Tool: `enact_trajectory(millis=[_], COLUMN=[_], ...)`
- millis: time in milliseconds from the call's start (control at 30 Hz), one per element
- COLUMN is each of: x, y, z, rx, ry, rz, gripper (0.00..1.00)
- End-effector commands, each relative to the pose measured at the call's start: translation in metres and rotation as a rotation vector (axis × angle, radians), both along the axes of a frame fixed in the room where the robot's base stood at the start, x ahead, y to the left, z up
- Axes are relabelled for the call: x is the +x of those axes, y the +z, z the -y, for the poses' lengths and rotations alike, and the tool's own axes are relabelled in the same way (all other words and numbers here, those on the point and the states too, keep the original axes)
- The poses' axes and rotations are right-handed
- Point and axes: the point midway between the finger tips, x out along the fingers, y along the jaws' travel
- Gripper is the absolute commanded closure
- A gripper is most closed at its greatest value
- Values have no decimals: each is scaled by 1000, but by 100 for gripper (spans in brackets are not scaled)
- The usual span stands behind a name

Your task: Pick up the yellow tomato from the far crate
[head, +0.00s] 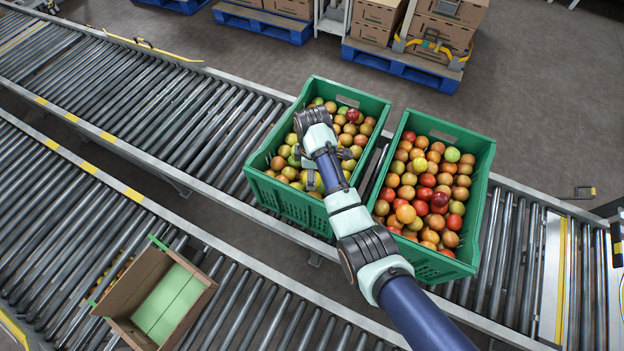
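Two green crates full of tomatoes stand side by side on the far roller conveyor. The left crate (283,201) holds orange, red and several yellow to yellow-green tomatoes (289,172). The right crate (434,266) holds mostly orange and red ones with a few yellow-green. My gripper (302,160) is over the left crate, pointing down at the tomatoes left of its middle. My wrist and forearm hide its fingertips and part of the fruit below. I cannot tell whether it is open or holds anything, nor pick out one single yellow tomato.
A gap separates the two conveyors. Rollers left of the crates are clear. Pallets with brown cartons (376,14) stand on the floor at the back.

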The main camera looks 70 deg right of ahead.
Motion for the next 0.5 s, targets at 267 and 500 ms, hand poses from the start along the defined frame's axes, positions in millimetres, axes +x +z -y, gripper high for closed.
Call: enact_trajectory(millis=[267,500], x=[1,1], y=[-37,-36], z=[-1,-1], rx=[0,0], ry=[0,0], rz=[0,0], gripper=[10,28])
